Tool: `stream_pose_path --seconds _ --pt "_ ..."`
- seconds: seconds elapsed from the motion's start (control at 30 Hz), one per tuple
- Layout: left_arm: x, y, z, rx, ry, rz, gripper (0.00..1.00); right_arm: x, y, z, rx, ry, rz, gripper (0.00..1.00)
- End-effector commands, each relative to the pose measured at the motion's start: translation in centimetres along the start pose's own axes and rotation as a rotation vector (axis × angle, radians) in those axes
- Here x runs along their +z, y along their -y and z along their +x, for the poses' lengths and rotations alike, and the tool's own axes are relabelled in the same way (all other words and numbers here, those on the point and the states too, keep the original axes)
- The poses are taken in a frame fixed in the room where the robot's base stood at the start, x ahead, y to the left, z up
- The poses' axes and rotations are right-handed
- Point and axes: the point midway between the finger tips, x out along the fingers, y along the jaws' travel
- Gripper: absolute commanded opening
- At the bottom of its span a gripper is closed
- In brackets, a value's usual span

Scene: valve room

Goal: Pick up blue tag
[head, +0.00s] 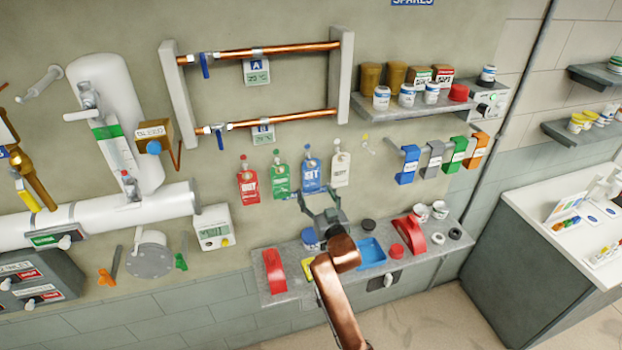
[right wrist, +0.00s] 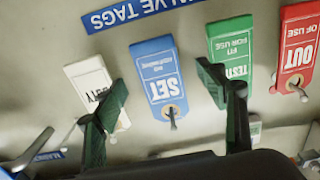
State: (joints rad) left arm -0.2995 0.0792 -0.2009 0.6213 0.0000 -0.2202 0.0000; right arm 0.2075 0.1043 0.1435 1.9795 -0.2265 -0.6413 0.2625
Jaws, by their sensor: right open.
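The blue tag (head: 312,178) hangs on the wall between a green tag (head: 281,179) and a white tag (head: 340,170). A red tag (head: 248,187) hangs further left. My right gripper (head: 318,194) is open and empty, just below and in front of the blue tag. In the right wrist view the tags appear upside down, and the blue tag (right wrist: 157,72) shows between my two open fingers (right wrist: 160,82), with its peg at its lower end there. I cannot tell the exact gap to it. My left gripper is not in view.
A grey ledge (head: 285,294) below the tags carries red brackets, a blue tray (head: 371,252) and small caps. Blue, grey, green and orange holders (head: 408,165) hang to the right. A copper pipe frame (head: 265,50) is above. A white counter (head: 560,250) stands far right.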

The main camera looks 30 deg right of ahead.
Motion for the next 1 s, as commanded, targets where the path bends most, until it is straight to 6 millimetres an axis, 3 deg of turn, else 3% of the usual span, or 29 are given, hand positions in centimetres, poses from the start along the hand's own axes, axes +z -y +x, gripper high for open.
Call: stream_pose_path --seconds 0.2,0.5,1.0 --pt "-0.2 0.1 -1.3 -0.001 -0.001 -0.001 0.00 -0.2 -0.2 3.0 0.000 0.000 -0.001 0.65" --pt "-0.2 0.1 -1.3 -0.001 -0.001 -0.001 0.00 0.0 -0.3 3.4 0.000 0.001 -0.001 0.65" --pt "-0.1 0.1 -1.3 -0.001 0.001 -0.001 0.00 0.0 -0.3 3.4 0.000 0.001 0.000 0.31"
